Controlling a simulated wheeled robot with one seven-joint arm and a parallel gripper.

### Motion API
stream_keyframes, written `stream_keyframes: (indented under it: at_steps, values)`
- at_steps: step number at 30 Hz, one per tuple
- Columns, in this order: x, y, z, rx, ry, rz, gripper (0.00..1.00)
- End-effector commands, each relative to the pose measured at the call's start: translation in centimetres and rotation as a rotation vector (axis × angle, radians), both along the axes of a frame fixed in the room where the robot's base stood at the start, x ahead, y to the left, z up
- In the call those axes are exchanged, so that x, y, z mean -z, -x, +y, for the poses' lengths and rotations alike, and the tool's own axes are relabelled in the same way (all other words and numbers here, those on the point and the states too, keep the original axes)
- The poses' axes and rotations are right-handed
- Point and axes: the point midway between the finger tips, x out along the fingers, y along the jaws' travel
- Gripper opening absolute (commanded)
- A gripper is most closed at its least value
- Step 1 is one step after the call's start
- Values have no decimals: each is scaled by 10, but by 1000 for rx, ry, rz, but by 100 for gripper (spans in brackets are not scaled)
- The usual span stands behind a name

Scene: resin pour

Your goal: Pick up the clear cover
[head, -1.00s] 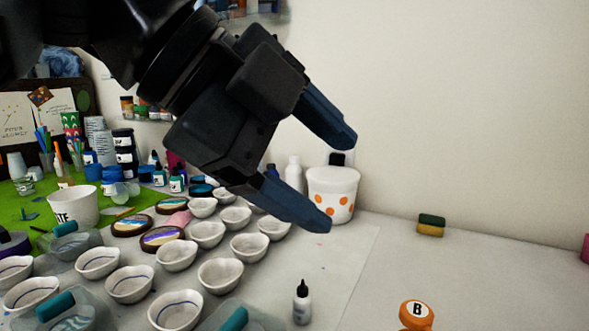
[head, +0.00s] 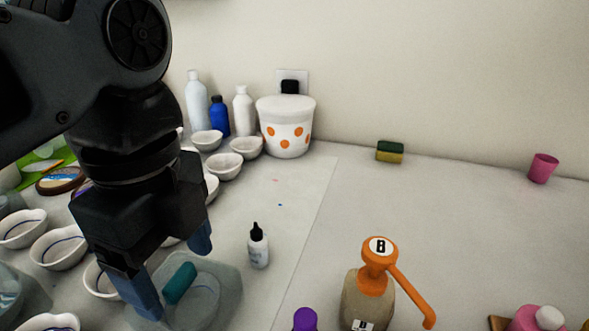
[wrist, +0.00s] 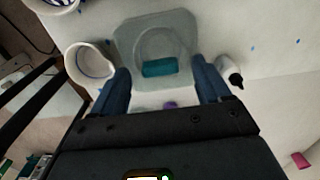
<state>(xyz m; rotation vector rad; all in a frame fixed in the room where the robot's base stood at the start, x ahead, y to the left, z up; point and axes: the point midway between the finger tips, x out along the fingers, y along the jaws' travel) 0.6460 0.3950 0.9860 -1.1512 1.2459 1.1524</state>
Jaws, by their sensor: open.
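The clear cover (head: 219,281) is a see-through box with rounded corners and a teal handle (head: 180,283) on top. It stands on the table at the lower left in the head view. In the wrist view the cover (wrist: 134,38) is straight ahead, with its teal handle (wrist: 160,67) between the lines of my fingers. My gripper (head: 174,268) points down above the cover, open and empty, with blue fingertips on either side of the handle in the picture. In the wrist view my gripper (wrist: 162,88) shows a wide gap. I cannot tell how far the fingertips are above the handle.
A small white dropper bottle (head: 258,249) stands just right of the cover. White bowls (head: 57,247) crowd the left side. An orange pump bottle (head: 368,293) stands at the front right. A white bucket with orange dots (head: 286,128) is at the back. The middle right of the table is clear.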

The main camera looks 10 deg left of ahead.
Motion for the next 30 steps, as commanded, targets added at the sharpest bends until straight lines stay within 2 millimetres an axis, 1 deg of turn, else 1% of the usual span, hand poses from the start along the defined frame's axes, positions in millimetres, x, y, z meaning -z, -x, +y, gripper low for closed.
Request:
stream_keyframes:
  at_steps: [3, 9, 10, 30]
  values:
    - [6, 0, 0, 0, 0, -1, 77]
    - [7, 0, 0, 0, -1, -1, 77]
    - [7, 0, 0, 0, -1, -1, 75]
    - [6, 0, 0, 1, 0, -1, 11]
